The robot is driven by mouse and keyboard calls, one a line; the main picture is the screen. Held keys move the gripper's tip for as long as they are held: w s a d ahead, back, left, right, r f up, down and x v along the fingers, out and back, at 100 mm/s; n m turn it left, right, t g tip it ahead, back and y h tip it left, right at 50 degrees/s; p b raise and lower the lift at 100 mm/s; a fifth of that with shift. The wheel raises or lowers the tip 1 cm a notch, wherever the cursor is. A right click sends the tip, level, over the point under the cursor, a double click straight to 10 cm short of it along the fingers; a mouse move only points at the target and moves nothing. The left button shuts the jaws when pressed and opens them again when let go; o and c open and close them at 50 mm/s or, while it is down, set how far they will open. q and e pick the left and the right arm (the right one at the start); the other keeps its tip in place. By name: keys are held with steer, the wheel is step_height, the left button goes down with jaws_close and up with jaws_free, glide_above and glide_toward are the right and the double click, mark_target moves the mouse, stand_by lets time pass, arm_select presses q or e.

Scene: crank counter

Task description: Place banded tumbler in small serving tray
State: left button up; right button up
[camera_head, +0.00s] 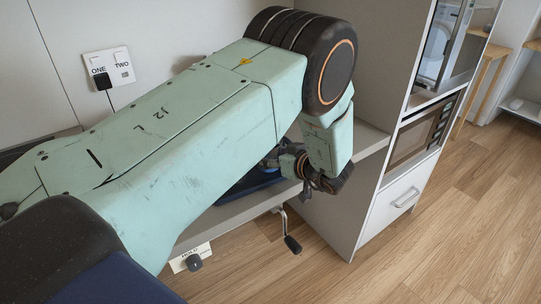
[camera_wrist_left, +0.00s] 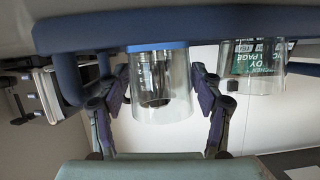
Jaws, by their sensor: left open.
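The small serving tray (camera_head: 248,188) is dark blue and lies on the counter, mostly hidden behind my left arm in the head view. Its blue wall (camera_wrist_left: 90,35) crosses the top of the left wrist view, which looks upside down. The banded tumbler (camera_wrist_left: 160,88) is clear glass with a bright blue band; it shows between the fingers of my left gripper (camera_wrist_left: 157,90). The band lies close against the tray's wall, and the tumbler appears to stand in the tray, its base hidden. In the head view my left gripper (camera_head: 273,162) is at the tray, fingers open. My right gripper is out of view.
Another clear glass (camera_wrist_left: 255,72) stands right of the tumbler in the wrist view, with a green printed label (camera_wrist_left: 258,58) at it. A crank handle (camera_head: 290,240) hangs off the counter's front edge. A tall cabinet (camera_head: 365,175) closes the counter's right end.

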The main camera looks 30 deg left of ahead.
arm_select(q)
steer(key=p+v, duration=0.1)
steer(key=v, duration=0.6)
steer(key=shift+d+r, duration=0.2)
steer(key=shift+d, duration=0.1)
steer(key=shift+s+d+r+p, duration=0.15)
steer(key=shift+s+d+p, duration=0.15)
steer(key=shift+p, duration=0.15)
steer(key=p+v, duration=0.2)
steer(key=p, duration=0.5)
steer(key=shift+d, duration=0.15)
steer(key=shift+d, duration=0.1)
